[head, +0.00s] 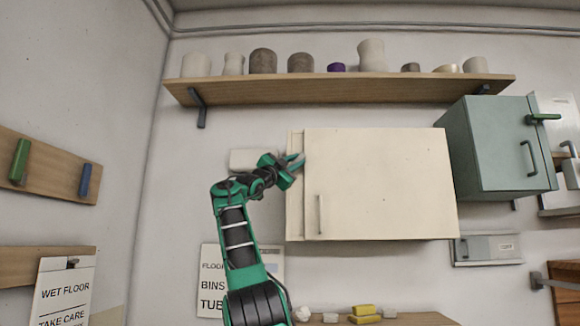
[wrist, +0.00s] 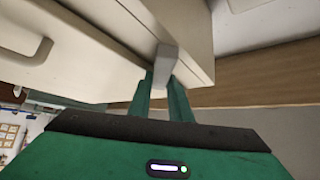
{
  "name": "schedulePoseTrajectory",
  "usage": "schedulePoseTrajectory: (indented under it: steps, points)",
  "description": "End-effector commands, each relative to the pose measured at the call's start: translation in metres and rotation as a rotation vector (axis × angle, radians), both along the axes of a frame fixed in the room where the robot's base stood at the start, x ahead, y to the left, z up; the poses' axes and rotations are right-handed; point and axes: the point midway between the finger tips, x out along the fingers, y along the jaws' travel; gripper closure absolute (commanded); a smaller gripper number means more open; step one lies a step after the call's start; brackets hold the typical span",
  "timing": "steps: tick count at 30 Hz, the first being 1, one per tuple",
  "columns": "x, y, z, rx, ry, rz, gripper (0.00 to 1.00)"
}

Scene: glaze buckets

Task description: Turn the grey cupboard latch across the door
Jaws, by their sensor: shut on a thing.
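The cream cupboard (head: 380,180) hangs on the wall, its door facing me with a pale handle (head: 319,214) low at the left. My gripper (head: 294,162) is at the cupboard's upper left edge. In the wrist view, the grey latch (wrist: 167,58) is a small block at the edge of the cream door (wrist: 95,45). My gripper (wrist: 162,82) is shut on the latch, with one green finger on each side of it. In the head view the latch is hidden or too small to make out.
A wooden shelf (head: 340,90) with several pots runs above the cupboard. A lower ledge (head: 400,319) holds yellow blocks.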

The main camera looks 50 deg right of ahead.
Motion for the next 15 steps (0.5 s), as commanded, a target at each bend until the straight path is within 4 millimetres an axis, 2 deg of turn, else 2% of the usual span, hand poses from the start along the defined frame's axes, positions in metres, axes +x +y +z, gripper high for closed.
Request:
schedulePoseTrajectory:
  steps: [15]
  points:
    - [0.0063, 0.0070, 0.0001, 0.005, -0.013, 0.017, 1.00]
